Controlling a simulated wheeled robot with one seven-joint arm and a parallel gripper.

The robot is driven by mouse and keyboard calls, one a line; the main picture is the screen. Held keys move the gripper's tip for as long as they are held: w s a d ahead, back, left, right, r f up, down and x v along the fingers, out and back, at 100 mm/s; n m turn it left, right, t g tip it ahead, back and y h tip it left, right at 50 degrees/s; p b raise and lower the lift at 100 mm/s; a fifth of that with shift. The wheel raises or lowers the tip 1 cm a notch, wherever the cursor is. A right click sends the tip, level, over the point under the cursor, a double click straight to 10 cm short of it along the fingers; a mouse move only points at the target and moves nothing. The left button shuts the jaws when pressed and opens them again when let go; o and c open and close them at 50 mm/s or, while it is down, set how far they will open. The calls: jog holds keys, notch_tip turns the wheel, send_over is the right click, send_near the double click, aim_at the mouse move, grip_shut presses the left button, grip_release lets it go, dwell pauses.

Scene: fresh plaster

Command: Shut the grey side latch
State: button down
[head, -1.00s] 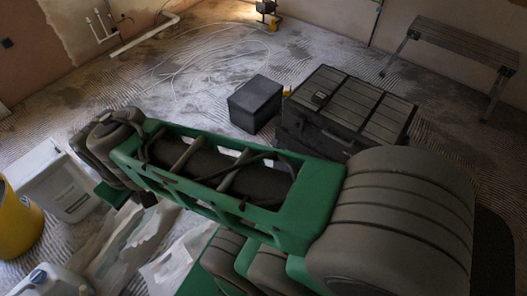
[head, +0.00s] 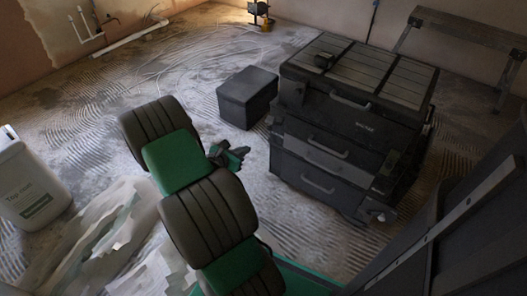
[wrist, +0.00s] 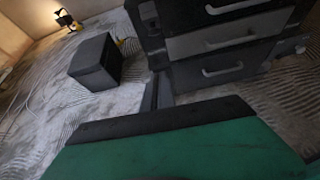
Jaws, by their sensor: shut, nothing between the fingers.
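A black tool chest stack (head: 320,125) stands on the floor right of centre in the head view, with grey handles on its front tiers. A small lighter grey piece (head: 390,161) at its right front corner may be the side latch; I cannot tell its position. My gripper (head: 238,154) is shut and empty, low over the floor just left of the stack, partly hidden by my arm. In the wrist view, my narrow dark fingers (wrist: 158,90) point toward the stack's lower drawers (wrist: 222,70); I see no contact.
A small dark box (head: 248,97) sits behind my gripper, left of the stack. A bench (head: 465,35) stands behind at right.

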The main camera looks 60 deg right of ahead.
aim_at(274, 124)
jog(key=s+d+f+b, duration=0.1)
jog(key=d+b, duration=0.3)
jog(key=d, duration=0.7)
jog(key=shift+s+d+f+b, duration=0.2)
jog(key=shift+s+d+b, duration=0.15)
jog(key=shift+s, duration=0.2)
jog(key=shift+r, duration=0.15)
